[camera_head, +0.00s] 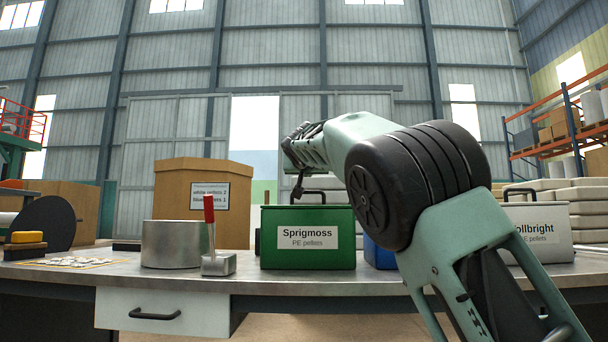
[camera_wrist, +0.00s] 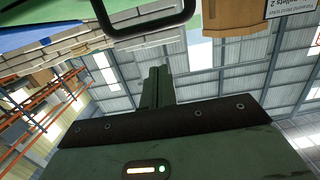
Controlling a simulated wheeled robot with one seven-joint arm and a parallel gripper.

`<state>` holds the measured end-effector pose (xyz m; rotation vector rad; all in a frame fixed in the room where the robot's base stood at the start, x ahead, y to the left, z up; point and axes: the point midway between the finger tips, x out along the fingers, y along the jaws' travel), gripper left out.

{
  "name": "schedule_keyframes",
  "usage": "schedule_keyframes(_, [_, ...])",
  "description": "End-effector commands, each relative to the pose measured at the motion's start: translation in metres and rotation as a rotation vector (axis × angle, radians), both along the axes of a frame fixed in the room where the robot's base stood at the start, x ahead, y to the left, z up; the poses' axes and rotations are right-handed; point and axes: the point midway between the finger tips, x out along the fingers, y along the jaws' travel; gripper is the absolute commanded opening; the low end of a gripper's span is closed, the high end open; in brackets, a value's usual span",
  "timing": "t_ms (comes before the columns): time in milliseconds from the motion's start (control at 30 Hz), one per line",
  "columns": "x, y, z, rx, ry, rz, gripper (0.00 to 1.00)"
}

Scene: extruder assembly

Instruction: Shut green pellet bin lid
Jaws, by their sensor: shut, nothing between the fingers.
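The green pellet bin (camera_head: 340,252), labelled "Sprigmoss PE pellets", stands on the bench in the head view. Its lid (camera_head: 335,208) looks flat on top, with a black loop handle upright; I cannot tell whether it is fully seated. My gripper (camera_head: 298,191) points down just above the lid, at the left side of the handle. In the wrist view, my gripper's fingers (camera_wrist: 156,86) are together and empty. The black handle (camera_wrist: 146,31) shows at the top edge there, apart from the fingers in the picture.
A blue bin (camera_head: 378,254) stands right of the green one, partly behind my arm. A white bin (camera_head: 553,250) is further right. Left of the green bin are a red-handled lever (camera_head: 210,225), a metal cylinder (camera_head: 176,245) and a cardboard box (camera_head: 180,195). Free room lies above the bench.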

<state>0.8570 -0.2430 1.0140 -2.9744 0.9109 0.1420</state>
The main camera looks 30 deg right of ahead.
Motion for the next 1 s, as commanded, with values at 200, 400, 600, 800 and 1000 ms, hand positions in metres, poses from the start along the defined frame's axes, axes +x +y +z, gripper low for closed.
schedule_keyframes(200, [-0.011, 0.008, -0.006, 0.001, 0.002, 0.004, 0.0])
schedule_keyframes(400, [-0.027, 0.019, -0.018, 0.002, 0.001, 0.004, 0.0])
schedule_keyframes(600, [-0.045, 0.031, -0.03, 0.002, 0.0, 0.005, 0.0])
schedule_keyframes(800, [-0.059, 0.04, -0.04, 0.003, 0.0, 0.004, 0.0])
schedule_keyframes(1000, [-0.068, 0.045, -0.044, 0.002, 0.0, 0.002, 0.0])
